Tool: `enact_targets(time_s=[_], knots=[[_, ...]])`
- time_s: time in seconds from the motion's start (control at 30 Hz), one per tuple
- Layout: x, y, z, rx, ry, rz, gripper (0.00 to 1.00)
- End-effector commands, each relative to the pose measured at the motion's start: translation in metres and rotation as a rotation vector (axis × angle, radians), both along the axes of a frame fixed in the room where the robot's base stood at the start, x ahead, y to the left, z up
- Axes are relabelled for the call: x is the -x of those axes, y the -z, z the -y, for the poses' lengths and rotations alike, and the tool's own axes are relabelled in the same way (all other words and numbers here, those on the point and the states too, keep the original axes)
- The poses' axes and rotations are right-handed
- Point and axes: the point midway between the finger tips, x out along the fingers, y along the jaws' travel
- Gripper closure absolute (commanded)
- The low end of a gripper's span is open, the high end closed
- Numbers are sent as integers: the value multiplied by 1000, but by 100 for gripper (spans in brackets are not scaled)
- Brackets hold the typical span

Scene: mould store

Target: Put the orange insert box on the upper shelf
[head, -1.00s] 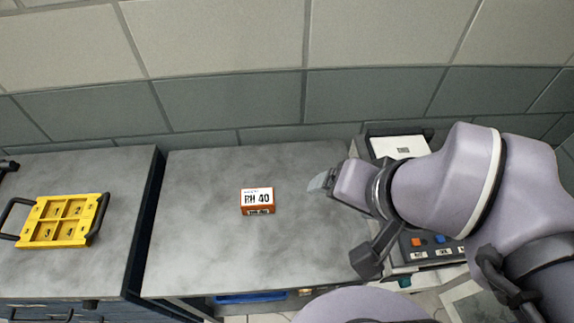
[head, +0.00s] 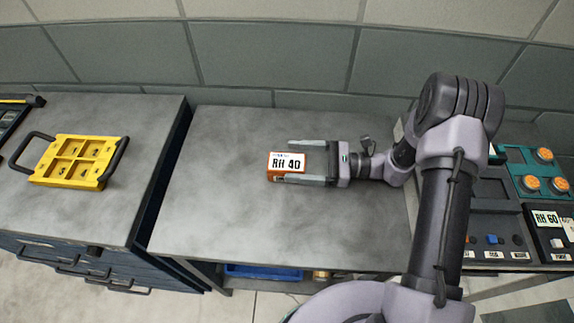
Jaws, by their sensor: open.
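The fingers are open, one on the far side and one on the near side of the box's right end. I cannot tell whether they touch it.
A yellow tray with black handles (head: 75,160) lies on the left drawer cabinet (head: 145,130). A blue bin (head: 262,271) shows below the bench's front edge. At right stand a black "RH 60" box (head: 548,232) and a teal panel with orange knobs (head: 520,165). The bench top around the box is clear.

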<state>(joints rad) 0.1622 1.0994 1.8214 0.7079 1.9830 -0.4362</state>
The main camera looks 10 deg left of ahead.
Motion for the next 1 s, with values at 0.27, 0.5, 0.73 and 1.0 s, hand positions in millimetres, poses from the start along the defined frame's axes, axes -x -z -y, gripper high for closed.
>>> enact_targets(time_s=[0.27,0.5,0.73,1.0], knots=[[10,0,-52,3,-6,2,20],[10,-3,-58,3,-3,1,20],[10,-3,-58,3,-4,1,59],[10,-3,-57,3,-4,1,100]])
